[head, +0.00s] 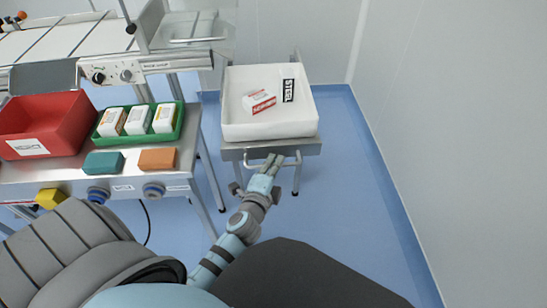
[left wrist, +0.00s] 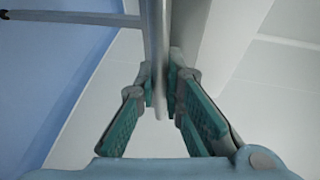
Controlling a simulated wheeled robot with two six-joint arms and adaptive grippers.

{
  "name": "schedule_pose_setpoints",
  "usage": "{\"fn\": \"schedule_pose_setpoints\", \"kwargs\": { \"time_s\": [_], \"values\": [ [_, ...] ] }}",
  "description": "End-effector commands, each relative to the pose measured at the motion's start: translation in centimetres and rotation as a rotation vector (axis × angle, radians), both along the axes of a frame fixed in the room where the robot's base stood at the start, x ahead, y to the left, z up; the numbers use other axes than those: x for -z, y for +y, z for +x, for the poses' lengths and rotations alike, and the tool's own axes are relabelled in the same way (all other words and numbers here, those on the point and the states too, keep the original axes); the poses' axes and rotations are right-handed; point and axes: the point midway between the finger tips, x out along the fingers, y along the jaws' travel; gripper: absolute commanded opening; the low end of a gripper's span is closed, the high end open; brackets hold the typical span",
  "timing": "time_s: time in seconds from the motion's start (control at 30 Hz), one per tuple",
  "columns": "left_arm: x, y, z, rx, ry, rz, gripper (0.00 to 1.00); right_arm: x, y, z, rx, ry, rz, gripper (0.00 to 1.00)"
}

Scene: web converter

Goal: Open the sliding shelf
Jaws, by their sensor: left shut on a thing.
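The sliding shelf (head: 232,152) is a grey metal platform on legs, with a white tray (head: 270,131) standing on it. A bar handle (head: 293,159) runs along its front edge. My left gripper (head: 274,160) is at this handle, with its fingers closed around the bar. In the left wrist view the handle bar (left wrist: 158,50) passes between the two teal-padded fingertips of the gripper (left wrist: 160,85). My right gripper is not in view.
In the tray lie a red-and-white box (head: 259,102) and a black-labelled item (head: 289,91). At left, a steel bench (head: 60,178) carries a red bin (head: 55,112) and a green tray (head: 96,133) of small boxes. A white wall (head: 450,120) bounds the right; blue floor (head: 345,190) is clear.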

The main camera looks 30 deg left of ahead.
Motion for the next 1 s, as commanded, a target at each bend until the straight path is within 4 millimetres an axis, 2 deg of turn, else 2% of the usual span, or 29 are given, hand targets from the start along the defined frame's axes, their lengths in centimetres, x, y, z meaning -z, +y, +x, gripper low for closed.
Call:
{"fn": "schedule_pose_setpoints", "kwargs": {
  "time_s": [0.33, 0.37, 0.47, 0.8, 0.87, 1.0],
  "values": [
    [0.1, -0.2, 0.0, 0.004, 0.003, 0.003, 0.00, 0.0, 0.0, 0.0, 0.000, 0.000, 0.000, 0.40],
    [0.1, -0.2, 0.0, 0.004, 0.003, 0.003, 0.13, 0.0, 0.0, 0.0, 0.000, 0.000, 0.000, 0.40],
    [0.1, -0.2, 0.0, 0.005, 0.001, 0.003, 0.29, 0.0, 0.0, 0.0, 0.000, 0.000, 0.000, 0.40],
    [0.0, -0.3, -0.3, 0.005, 0.002, 0.000, 0.30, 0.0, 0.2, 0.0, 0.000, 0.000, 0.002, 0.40],
    [-0.1, -0.5, -0.9, 0.004, 0.002, 0.000, 0.30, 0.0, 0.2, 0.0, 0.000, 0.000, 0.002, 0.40],
    [-0.6, -1.2, -4.1, 0.003, 0.003, -0.002, 0.30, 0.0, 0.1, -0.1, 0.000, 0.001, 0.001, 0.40]
  ]
}}
